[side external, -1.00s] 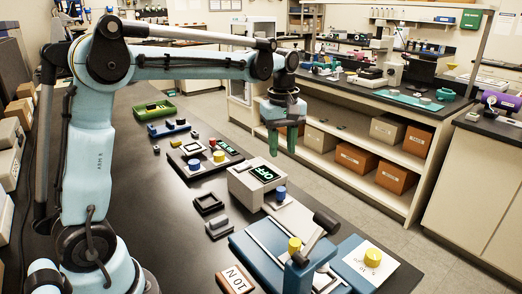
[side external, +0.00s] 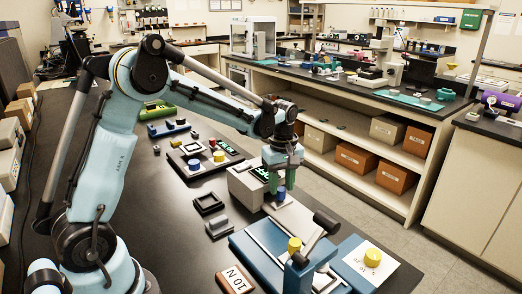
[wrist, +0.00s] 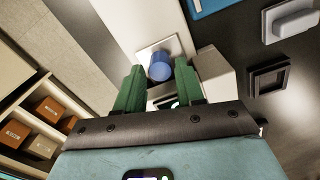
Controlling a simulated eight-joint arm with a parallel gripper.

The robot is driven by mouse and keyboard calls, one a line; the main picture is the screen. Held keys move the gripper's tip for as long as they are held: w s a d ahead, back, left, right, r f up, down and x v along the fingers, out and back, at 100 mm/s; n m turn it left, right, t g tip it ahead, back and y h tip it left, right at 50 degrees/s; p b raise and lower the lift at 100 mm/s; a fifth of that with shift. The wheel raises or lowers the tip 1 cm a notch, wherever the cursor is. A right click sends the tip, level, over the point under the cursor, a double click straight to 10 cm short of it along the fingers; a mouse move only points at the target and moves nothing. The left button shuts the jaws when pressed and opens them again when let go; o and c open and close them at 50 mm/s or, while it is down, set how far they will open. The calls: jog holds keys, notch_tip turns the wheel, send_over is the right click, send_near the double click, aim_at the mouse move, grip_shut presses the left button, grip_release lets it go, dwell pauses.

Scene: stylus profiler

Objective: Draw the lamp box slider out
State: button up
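The lamp box (side external: 243,187) is a pale grey box on the dark bench. Its dark display is mostly hidden behind my gripper in the side external view. A blue knob (side external: 281,196) stands on a pale flat plate (side external: 296,217) at the box's right side; I take this to be the slider. My gripper (side external: 274,188) points down over the box's right end, its green fingertips close to the knob. In the wrist view my gripper (wrist: 160,68) is open, with the blue knob (wrist: 160,70) appearing between the fingertips. I cannot tell whether they touch it.
A blue fixture with a yellow knob (side external: 294,245) and a dark lever (side external: 326,223) stand in front, to the right. A small black square frame (side external: 208,203) and a grey block (side external: 218,226) lie left of the box. A panel with knobs (side external: 190,160) is behind.

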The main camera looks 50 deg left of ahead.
jog(key=shift+f, duration=0.4)
grip_shut()
jog(key=shift+d, duration=0.1)
jog(key=d, duration=1.2)
jog(key=shift+d, duration=0.25)
grip_release()
